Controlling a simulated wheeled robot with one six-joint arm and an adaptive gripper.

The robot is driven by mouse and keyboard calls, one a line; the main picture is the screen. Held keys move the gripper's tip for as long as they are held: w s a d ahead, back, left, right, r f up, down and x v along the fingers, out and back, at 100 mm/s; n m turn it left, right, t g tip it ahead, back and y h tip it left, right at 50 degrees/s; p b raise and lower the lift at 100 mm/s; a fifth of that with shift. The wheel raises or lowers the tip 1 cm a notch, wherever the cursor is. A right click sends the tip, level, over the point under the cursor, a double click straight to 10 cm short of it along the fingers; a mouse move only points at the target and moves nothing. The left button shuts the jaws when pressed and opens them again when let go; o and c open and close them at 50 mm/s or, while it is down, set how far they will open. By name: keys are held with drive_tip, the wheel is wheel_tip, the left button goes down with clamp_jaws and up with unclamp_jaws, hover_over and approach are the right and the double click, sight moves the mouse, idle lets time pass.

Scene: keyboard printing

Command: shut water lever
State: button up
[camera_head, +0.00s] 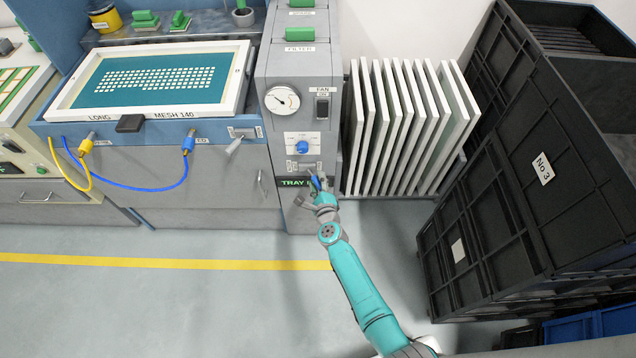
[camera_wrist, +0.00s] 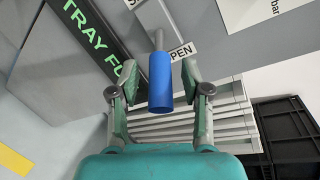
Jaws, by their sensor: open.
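The water lever has a blue cylindrical grip (camera_wrist: 161,85) on a thin grey stem, which shows in the wrist view by a label partly reading "PEN". My gripper (camera_wrist: 159,76) is open, with one finger on each side of the blue grip. A gap shows between the grip and each finger, so I see no contact. In the head view my gripper (camera_head: 318,191) is at the front of the grey cabinet, by the green "TRAY" sign. The lever's blue grip (camera_head: 315,183) is small there and partly covered by my gripper.
The grey cabinet (camera_head: 291,138) carries a gauge (camera_head: 281,101), a blue knob (camera_head: 302,147) and a fan switch (camera_head: 322,107). Upright white panels (camera_head: 400,130) stand just right of it. Black crates (camera_head: 540,165) stack farther right. The floor (camera_head: 200,310) at left is clear.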

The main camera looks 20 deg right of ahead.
clamp_jaws()
